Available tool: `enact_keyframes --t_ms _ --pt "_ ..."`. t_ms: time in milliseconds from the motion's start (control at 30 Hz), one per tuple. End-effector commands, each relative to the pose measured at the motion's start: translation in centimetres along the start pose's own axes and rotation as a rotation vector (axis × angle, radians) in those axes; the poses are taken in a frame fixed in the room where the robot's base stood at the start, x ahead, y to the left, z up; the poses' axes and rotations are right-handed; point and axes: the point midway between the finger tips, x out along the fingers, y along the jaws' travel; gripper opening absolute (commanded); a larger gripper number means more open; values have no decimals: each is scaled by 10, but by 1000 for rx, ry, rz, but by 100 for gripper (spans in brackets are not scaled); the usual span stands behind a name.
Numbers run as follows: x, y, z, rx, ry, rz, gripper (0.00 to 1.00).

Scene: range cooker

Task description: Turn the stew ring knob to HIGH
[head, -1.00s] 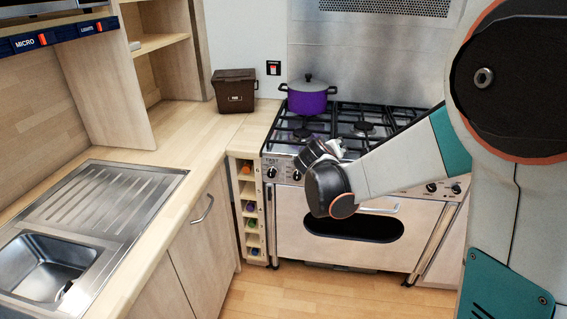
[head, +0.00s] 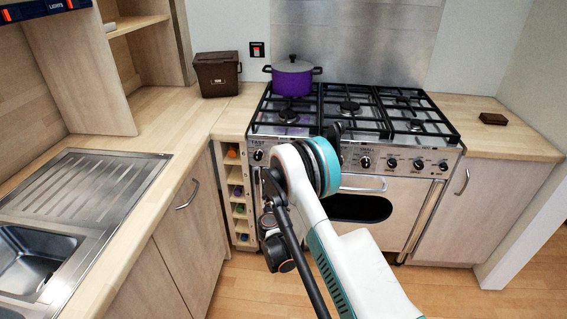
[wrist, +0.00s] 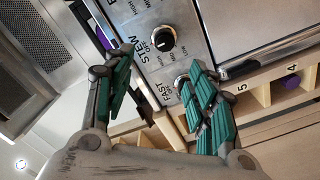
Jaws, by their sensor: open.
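The stew ring knob (wrist: 163,38) is a dark round knob with a silver rim on the steel panel in the wrist view. STEW and OFF are printed beside it, and a light mark on it appears to face the OFF side. My gripper (wrist: 162,60) is open and empty, its two green-padded fingers spread on either side below the knob, which is apart from them. The right finger partly covers the FAST knob (wrist: 181,80). In the head view my arm hides the stew knob, and I cannot make out the fingers clearly.
The range cooker (head: 350,150) has a purple pot (head: 292,80) on its back left ring. More knobs (head: 392,163) run along the panel to the right. A bottle rack (head: 238,195) adjoins the cooker's left. The oven handle (head: 362,186) sticks out below.

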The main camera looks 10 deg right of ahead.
Motion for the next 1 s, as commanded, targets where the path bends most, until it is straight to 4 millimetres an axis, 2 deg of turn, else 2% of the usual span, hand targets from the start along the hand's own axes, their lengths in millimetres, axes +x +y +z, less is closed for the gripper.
enact_keyframes --t_ms 133,267,700,833,1000 --pt "1 -9 5 -10 12 3 52" --pt "14 -10 6 -10 12 4 52" --pt "97 -10 6 -9 11 4 52" --pt "117 -10 5 -9 11 3 52" --pt "132 -9 4 -9 12 3 52"
